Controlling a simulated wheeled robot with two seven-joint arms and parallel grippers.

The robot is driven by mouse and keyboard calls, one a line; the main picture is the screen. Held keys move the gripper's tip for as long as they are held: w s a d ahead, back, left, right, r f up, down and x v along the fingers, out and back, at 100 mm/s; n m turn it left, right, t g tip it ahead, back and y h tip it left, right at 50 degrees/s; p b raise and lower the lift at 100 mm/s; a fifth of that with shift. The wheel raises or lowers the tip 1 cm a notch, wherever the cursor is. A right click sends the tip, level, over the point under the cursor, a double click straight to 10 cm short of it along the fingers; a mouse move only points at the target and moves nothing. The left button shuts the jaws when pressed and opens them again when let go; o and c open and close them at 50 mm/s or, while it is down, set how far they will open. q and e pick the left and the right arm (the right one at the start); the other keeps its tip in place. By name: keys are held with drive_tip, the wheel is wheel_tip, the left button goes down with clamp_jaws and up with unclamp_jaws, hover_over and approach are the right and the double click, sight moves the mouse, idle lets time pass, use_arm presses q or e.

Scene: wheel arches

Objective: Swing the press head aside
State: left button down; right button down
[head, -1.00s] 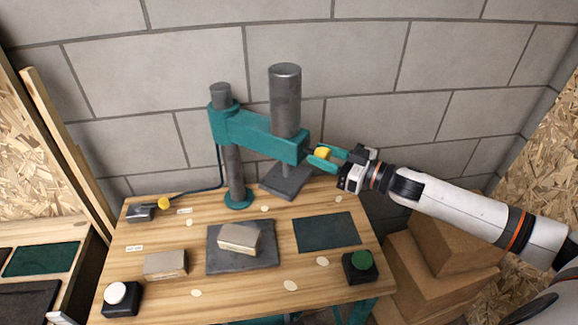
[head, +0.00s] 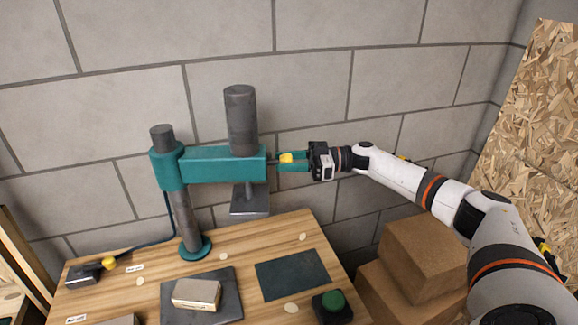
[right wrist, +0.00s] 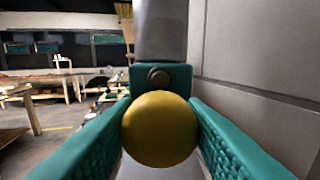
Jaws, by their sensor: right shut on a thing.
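The press head is a teal arm (head: 215,165) on a dark grey post (head: 185,222), carrying a dark upright cylinder (head: 241,120) and a square grey press plate (head: 250,201). In the head view the arm points right, and its plate hangs near the back edge of the wooden table, over no block. My right gripper (head: 284,160) is shut on the yellow knob (head: 286,157) at the arm's end. In the right wrist view the knob (right wrist: 160,129) sits between the two teal fingers. My left gripper is not in view.
A wooden block (head: 196,293) lies on a dark pad (head: 229,307). A dark green mat (head: 291,275) and a green button (head: 333,302) are at the table's right. Cardboard boxes (head: 424,251) stand right of the table. The block wall (head: 350,60) is close behind.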

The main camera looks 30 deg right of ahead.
idle(0.3)
drive_tip(key=c, duration=1.3)
unclamp_jaws()
drive_tip(key=o, duration=0.3)
drive_tip(key=shift+w, duration=0.15)
drive_tip(key=shift+o, duration=0.4)
drive_tip(key=shift+w+f, duration=0.15)
drive_tip(key=shift+w, duration=0.05)
drive_tip(key=shift+s+d, duration=0.35)
drive_tip(key=shift+d, duration=0.05)
drive_tip(key=b+v, duration=0.3)
drive_tip(key=v, duration=0.8)
drive_tip(key=shift+b, duration=0.35)
drive_tip(key=shift+w, duration=0.1)
